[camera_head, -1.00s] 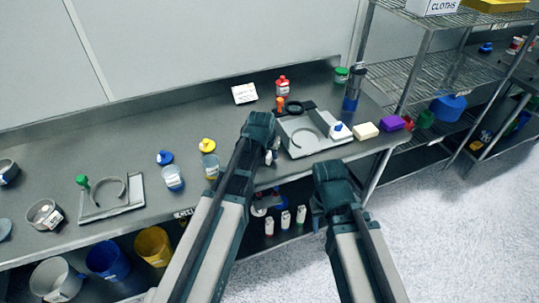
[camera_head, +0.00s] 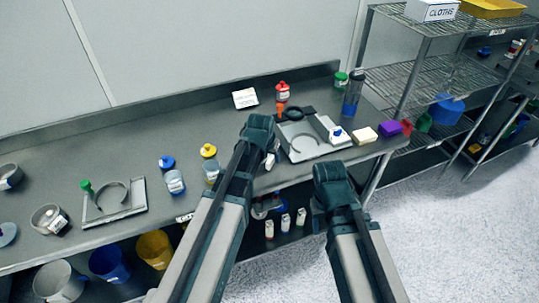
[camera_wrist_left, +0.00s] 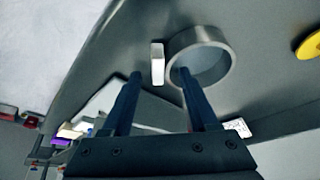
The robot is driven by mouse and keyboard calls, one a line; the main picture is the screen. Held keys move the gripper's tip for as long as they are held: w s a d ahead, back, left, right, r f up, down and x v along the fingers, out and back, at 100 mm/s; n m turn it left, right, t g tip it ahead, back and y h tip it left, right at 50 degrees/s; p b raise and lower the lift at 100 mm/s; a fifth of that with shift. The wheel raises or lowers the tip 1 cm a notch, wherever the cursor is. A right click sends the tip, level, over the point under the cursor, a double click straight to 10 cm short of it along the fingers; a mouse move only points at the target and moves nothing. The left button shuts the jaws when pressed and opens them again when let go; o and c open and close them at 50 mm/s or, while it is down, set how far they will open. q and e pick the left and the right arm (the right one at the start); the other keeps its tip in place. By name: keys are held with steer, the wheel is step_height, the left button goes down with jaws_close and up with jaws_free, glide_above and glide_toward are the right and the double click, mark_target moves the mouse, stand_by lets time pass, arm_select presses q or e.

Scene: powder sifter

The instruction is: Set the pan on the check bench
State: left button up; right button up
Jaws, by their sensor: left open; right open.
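A round metal pan (camera_wrist_left: 225,67) stands on the grey bench (camera_wrist_left: 262,35) below my left gripper (camera_wrist_left: 160,74), with a small white tab (camera_wrist_left: 157,64) at its side. The left gripper is open; the tab and the pan's near wall show between its fingers, with one fingertip over the pan's opening. I cannot tell whether they touch. In the head view, my left gripper (camera_head: 258,128) hides most of this pan. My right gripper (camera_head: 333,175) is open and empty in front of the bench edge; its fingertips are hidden. No label marks a check bench.
A grey cradle (camera_head: 318,148) is right of the left gripper, and another cradle (camera_head: 113,208) is at left. A yellow-capped jar (camera_head: 209,165) and blue-capped jar (camera_head: 174,180) stand left of the arm. A labelled round container (camera_head: 48,218) is further left. Wire shelves (camera_head: 440,75) stand right.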

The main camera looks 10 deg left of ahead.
arm_select(q)
steer(key=p+v, duration=0.8)
steer(key=v, duration=0.2)
steer(key=s+d+f+m+g, duration=0.1)
steer(key=s+d, duration=0.3)
steer(key=s, duration=0.5)
steer(key=s+d+f+m+g+y, duration=0.1)
steer(key=s+d+g, duration=0.2)
steer(key=s, duration=0.6)
steer(key=shift+s+d+m+g+y, duration=0.2)
steer(key=shift+d+m+g+y, duration=0.15)
steer(key=shift+d, duration=0.7)
